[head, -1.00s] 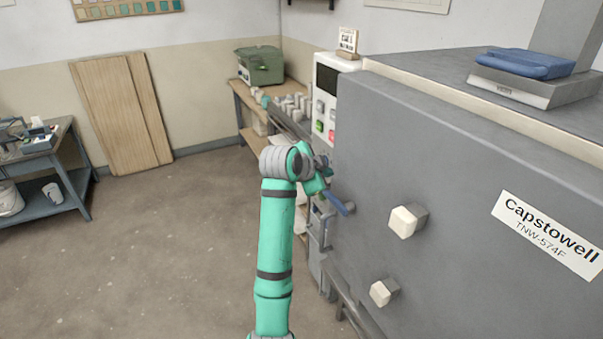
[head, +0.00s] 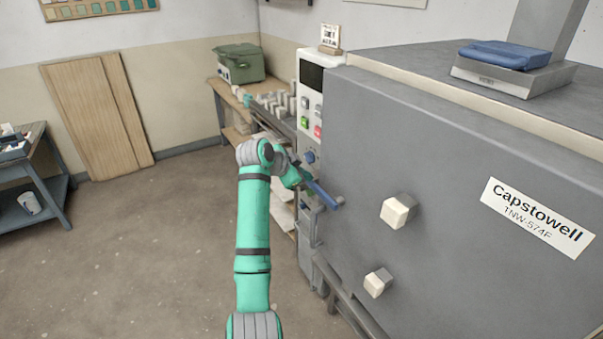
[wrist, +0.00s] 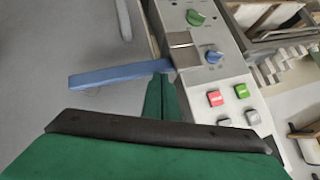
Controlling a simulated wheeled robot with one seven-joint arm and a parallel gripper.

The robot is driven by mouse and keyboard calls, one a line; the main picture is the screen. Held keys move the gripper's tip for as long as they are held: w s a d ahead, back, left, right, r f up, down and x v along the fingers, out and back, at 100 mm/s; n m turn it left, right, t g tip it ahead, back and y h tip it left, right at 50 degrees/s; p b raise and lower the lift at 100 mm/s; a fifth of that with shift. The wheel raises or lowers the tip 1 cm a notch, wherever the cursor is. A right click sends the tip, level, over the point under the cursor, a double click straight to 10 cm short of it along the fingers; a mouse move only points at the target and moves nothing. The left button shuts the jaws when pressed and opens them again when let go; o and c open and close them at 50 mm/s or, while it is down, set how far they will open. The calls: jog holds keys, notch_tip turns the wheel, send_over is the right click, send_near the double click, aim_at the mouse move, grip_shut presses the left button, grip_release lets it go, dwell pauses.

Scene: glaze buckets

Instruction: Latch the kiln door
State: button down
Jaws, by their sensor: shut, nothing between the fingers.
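The kiln door (head: 440,150) is the large grey panel with a "Capstowell" label, and it looks closed against the kiln body. A blue lever handle (head: 325,195) sticks out at its left edge, beside the control column. In the wrist view the lever (wrist: 115,75) runs sideways, its right end by the control panel. My gripper (wrist: 162,85) is shut and empty, with its green fingertips at the lever's right end. I cannot tell whether they touch it. In the head view my gripper is small and partly hidden by my wrist.
The control panel (head: 311,90) has a screen and green and red buttons; they also show close to my gripper in the wrist view. Pale knobs (head: 397,211) stick out of the door. A bench (head: 235,100) with a green box (head: 240,63) stands behind.

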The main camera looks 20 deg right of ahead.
jog(key=shift+f, duration=0.45)
jog(key=s+a+r, duration=0.2)
jog(key=a+r, duration=0.4)
jog(key=r, duration=0.6)
jog(key=shift+a, duration=0.4)
jog(key=shift+w, duration=0.1)
